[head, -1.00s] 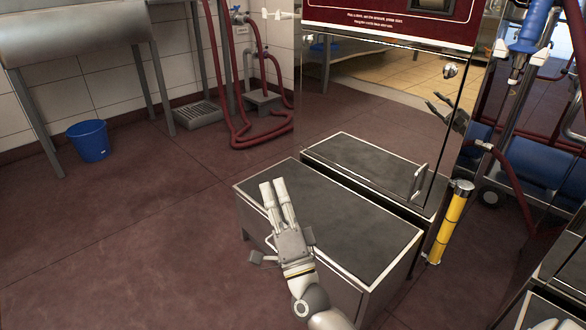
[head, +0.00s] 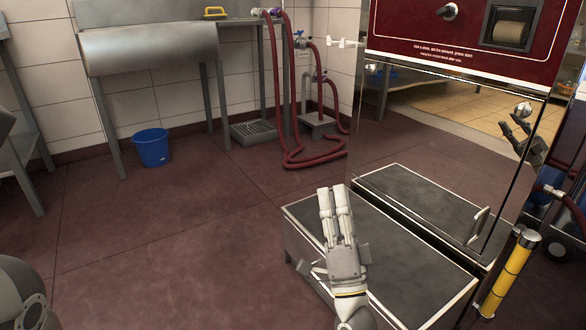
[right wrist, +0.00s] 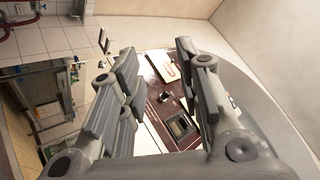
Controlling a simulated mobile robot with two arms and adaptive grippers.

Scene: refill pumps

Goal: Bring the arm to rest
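My right gripper (head: 333,190) shows in the head view with its fingers pointing up the picture, in front of part of a dark-topped step (head: 410,240). The right wrist view shows the same gripper (right wrist: 160,75) with its fingers well apart and nothing between them. In that view the red machine front shows beyond the gap. My left gripper is not in view; a grey rounded part of my own body shows at the lower left of the head view.
A red dispensing machine (head: 460,35) with a reflective lower panel stands behind the step. A yellow post (head: 509,273) stands at the step's right end. A blue bucket (head: 151,148) and a steel sink (head: 148,45) are at the back left. The floor at left is largely clear.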

